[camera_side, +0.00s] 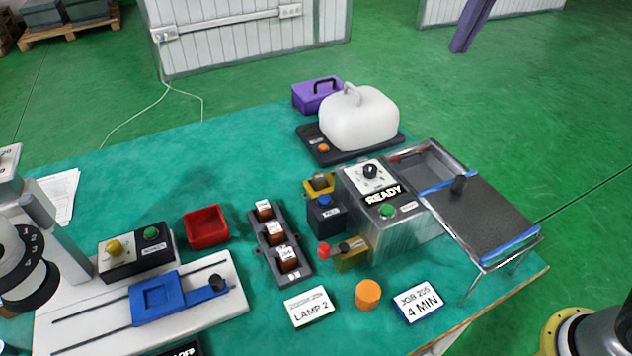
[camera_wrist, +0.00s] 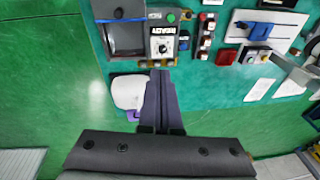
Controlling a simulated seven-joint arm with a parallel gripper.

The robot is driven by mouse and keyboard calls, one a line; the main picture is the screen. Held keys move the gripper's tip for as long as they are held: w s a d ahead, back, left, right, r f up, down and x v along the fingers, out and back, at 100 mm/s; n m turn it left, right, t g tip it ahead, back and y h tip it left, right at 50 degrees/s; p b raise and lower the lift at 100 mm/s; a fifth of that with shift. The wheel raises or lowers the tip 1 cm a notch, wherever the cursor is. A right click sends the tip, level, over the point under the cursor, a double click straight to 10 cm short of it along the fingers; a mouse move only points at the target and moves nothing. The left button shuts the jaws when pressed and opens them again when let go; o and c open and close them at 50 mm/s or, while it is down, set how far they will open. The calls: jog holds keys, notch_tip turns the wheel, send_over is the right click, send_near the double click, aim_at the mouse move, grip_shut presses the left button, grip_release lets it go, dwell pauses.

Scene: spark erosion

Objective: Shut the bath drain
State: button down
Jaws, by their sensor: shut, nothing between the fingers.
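The bath is a metal tank (camera_side: 430,165) on a grey machine with a READY sign, partly under a dark flat lid (camera_side: 485,215). It also shows in the wrist view (camera_wrist: 122,38). On the machine's left side, low down, is a brass valve (camera_side: 350,262) whose lever ends in a red knob (camera_side: 323,251). It looks like the drain; no label shows. I cannot make out the lever in the wrist view. My gripper (camera_wrist: 160,76) is shut and empty, its purple fingers above the table's back side, beside the white jug. In the side view its tip (camera_side: 460,48) shows at the top, well away from the valve.
The white jug (camera_side: 358,118) stands on a dark base behind the machine, with a purple box (camera_side: 306,98) behind it. Left of the valve is a rack (camera_side: 258,246) of brown parts. An orange cylinder (camera_side: 368,294) and cards stand in front. Bare table lies at the back left.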

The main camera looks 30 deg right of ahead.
aim_at(334, 248)
jog(key=w+a+f+g, duration=0.1)
jog(key=w+a+f, duration=0.4)
jog(key=w+a, duration=0.2)
jog(key=w+a+f+n+g, duration=0.1)
jog(key=w+a+f, duration=0.1)
jog(key=a+f, duration=0.5)
jog(key=w+a+f+n+g+h, duration=0.1)
jog(key=a+f, duration=0.6)
jog(key=f, duration=0.8)
jog(key=shift+w+n+g+h, duration=0.35)
jog(key=shift+w+g, duration=0.2)
jog(key=shift+g, duration=0.25)
jog(key=s+f, duration=0.6)
jog(key=f, duration=0.3)
jog(key=shift+s+d+f, duration=0.15)
jog(key=shift+d+f, duration=0.15)
jog(key=shift+d, duration=0.15)
